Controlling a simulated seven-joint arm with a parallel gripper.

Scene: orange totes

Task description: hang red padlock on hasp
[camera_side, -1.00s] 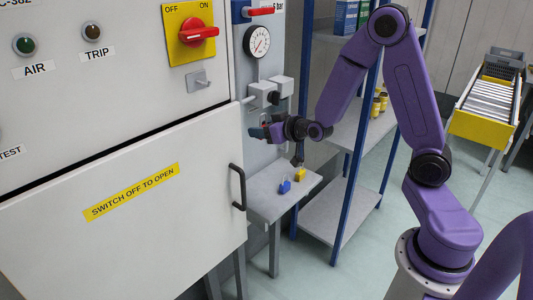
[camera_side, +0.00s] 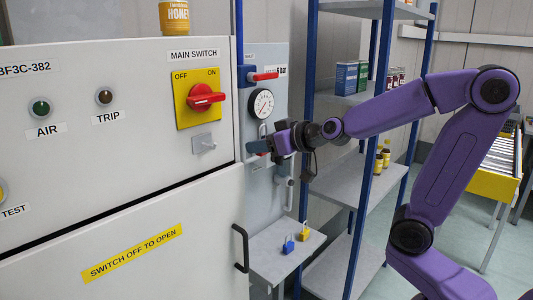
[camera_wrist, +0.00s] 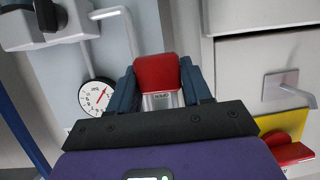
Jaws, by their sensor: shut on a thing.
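My gripper (camera_side: 258,146) is in front of the grey pneumatic board, right of the cabinet and just below the gauge. In the wrist view its dark blue fingers (camera_wrist: 160,88) are shut on the red padlock (camera_wrist: 157,70). The padlock's red body shows between the fingers, with a pale metallic part at its near side; I cannot make out the shackle. In the side view the padlock is mostly hidden by the fingers. The metal hasp (camera_side: 204,143) is on the cabinet front below the main switch, left of my gripper and apart from it. It also shows in the wrist view (camera_wrist: 288,90), to the right.
The main switch (camera_side: 204,97) sticks out above the hasp. The gauge (camera_side: 260,104) and a red-handled valve (camera_side: 263,76) are close to my gripper. A blue padlock (camera_side: 289,246) and a yellow padlock (camera_side: 304,231) lie on the small table (camera_side: 268,256). The blue-posted shelf (camera_side: 345,180) stands right.

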